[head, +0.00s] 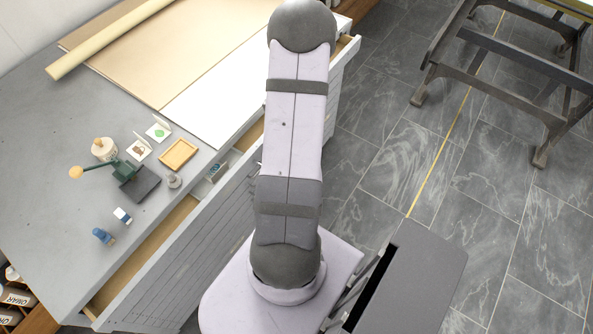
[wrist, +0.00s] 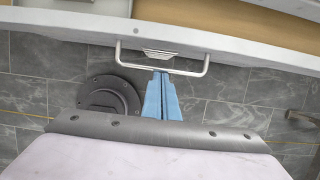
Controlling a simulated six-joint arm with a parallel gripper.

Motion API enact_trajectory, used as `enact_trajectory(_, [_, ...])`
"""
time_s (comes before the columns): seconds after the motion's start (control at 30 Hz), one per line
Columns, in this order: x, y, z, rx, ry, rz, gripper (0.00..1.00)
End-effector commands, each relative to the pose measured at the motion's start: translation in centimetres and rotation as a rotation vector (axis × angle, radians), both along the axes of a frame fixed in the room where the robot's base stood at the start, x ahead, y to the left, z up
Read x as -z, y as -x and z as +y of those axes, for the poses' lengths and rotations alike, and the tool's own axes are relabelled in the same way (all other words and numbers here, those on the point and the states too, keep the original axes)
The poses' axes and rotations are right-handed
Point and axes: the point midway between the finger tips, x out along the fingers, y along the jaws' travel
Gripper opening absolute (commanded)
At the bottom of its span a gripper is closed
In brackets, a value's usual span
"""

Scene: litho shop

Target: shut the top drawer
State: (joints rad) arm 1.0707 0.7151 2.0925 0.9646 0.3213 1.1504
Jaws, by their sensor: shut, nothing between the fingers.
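The top drawer (head: 174,254) of the grey cabinet stands partly open, with its pale wooden inside showing as a long strip in the head view. In the wrist view its light grey front (wrist: 60,22) crosses the top, with the wooden inside (wrist: 210,14) beyond it. A pale bar handle (wrist: 206,62) sticks out from the front. My gripper (wrist: 161,74) is shut and empty, its blue fingertips at the middle of the handle bar. I cannot tell whether they touch it. In the head view my arm hides the gripper and the handle.
The cabinet top (head: 50,195) holds a green-handled press (head: 128,177), a wooden tray (head: 178,154), small cards and large paper sheets (head: 150,55). A small blue and white item (head: 216,169) shows in the drawer opening. A dark trestle frame (head: 510,60) stands right, on open tiled floor.

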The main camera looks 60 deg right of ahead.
Motion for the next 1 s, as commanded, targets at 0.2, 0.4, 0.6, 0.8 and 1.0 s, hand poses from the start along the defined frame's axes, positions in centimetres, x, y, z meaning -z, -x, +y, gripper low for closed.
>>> enact_trajectory(0.2, [-0.2,-1.7,0.0,-0.002,0.001,-0.001,0.0])
enact_trajectory(0.4, [-0.2,-3.2,0.0,-0.002,0.001,-0.001,0.0])
enact_trajectory(0.6, [-0.3,-4.6,0.0,-0.002,0.001,-0.001,0.0])
enact_trajectory(0.8, [-0.3,-6.0,0.0,-0.002,0.001,-0.001,0.0])
enact_trajectory(1.0, [-0.1,-6.5,0.0,0.0,0.001,-0.001,0.0])
